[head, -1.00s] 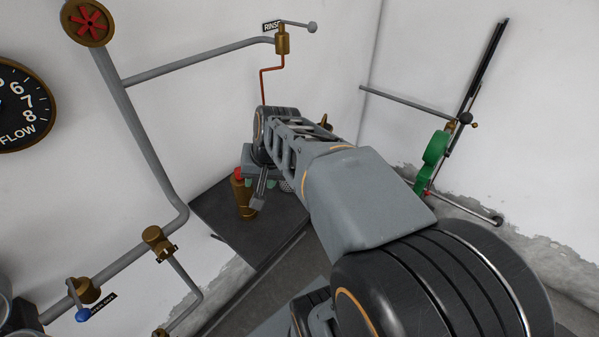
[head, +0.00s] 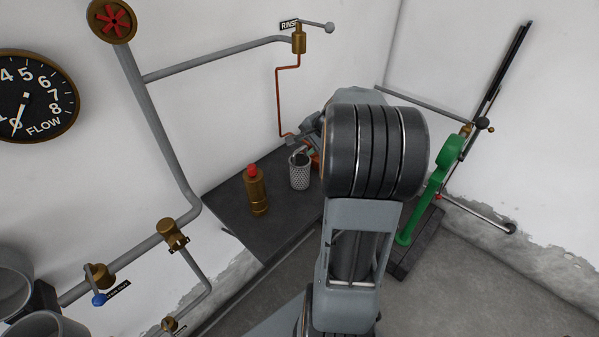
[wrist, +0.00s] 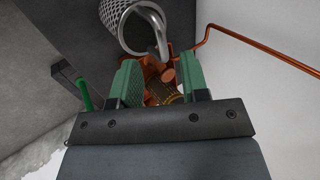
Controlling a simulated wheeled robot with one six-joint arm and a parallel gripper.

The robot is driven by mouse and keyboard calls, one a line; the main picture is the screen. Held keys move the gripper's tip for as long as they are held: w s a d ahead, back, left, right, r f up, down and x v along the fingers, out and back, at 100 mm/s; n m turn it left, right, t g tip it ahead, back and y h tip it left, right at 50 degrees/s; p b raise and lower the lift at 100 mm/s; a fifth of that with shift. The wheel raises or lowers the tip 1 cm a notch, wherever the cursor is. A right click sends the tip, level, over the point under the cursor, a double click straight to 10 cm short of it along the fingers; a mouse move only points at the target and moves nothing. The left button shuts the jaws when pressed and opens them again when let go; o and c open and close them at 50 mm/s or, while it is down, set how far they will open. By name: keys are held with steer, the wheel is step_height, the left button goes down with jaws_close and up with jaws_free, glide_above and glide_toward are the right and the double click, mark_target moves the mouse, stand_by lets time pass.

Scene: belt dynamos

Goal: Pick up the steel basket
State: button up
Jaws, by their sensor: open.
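The steel basket (head: 300,174), a silver mesh cup, stands upright on the dark bench beside a brass bottle. In the wrist view the basket (wrist: 117,12) is at the top edge, with its curved steel handle hanging toward the jaws. My gripper (wrist: 166,68) is open, its green-padded fingers apart, with the basket's handle just beyond the fingertips near the middle. No part of the basket is clearly between the pads. In the head view my arm hides most of the gripper, which is behind and right of the basket.
The brass bottle with a red cap (head: 256,190) stands left of the basket on the dark bench (head: 225,205). A copper pipe (head: 279,100) comes down the wall behind. An orange-copper fitting (wrist: 150,68) lies beyond my fingers. A green lever (head: 428,190) stands at right.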

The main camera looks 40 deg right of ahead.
mark_target(301, 149)
steer(key=shift+p+x, duration=0.5)
steer(key=shift+x, duration=2.3)
steer(key=shift+w+r, duration=0.1)
jaws_close()
